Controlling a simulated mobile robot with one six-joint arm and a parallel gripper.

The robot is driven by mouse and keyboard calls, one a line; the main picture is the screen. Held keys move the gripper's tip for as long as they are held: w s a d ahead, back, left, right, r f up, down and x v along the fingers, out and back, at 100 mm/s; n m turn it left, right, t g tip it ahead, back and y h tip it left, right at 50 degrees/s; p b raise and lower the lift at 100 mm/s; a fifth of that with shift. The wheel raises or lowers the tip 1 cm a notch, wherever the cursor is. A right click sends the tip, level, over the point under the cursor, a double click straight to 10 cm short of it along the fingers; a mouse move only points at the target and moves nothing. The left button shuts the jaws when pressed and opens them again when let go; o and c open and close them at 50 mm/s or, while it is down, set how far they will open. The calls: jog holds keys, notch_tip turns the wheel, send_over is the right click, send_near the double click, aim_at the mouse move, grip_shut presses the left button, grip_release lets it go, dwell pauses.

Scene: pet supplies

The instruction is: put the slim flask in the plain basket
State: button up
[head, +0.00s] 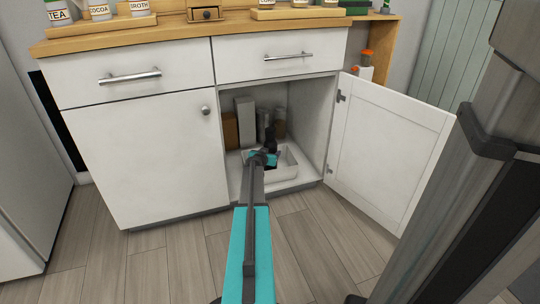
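My arm reaches into the open lower cabinet. My gripper (264,157) is at its far end, low in the cabinet, over the left part of a white open basket (291,165). The fingers are small and dark, and I cannot tell whether they are open or shut. A dark upright shape shows just beyond them; I cannot tell whether it is part of my gripper or a thing in it. Behind stand a grey slim container (263,122) and a brownish jar (280,122). I cannot tell which thing is the slim flask. My arm hides part of the basket.
A brown box (230,131) and a tall white box (245,122) stand at the cabinet's back left. The right door (385,150) is swung open; the left door (150,160) is shut. Canisters and trays stand on the wooden counter (180,33). The floor (150,265) in front is clear.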

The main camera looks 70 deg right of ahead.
jog(key=shift+f+b, duration=0.35)
jog(key=shift+b, duration=0.3)
jog(key=o, duration=1.3)
jog(key=shift+r+p, duration=0.2)
jog(key=shift+p, duration=0.1)
jog(key=shift+r+p, duration=0.45)
jog(key=shift+p, duration=0.35)
jog(key=shift+a+r, duration=0.1)
jog(key=shift+a, duration=0.05)
jog(key=shift+p+v, duration=0.95)
jog(key=shift+v, duration=4.85)
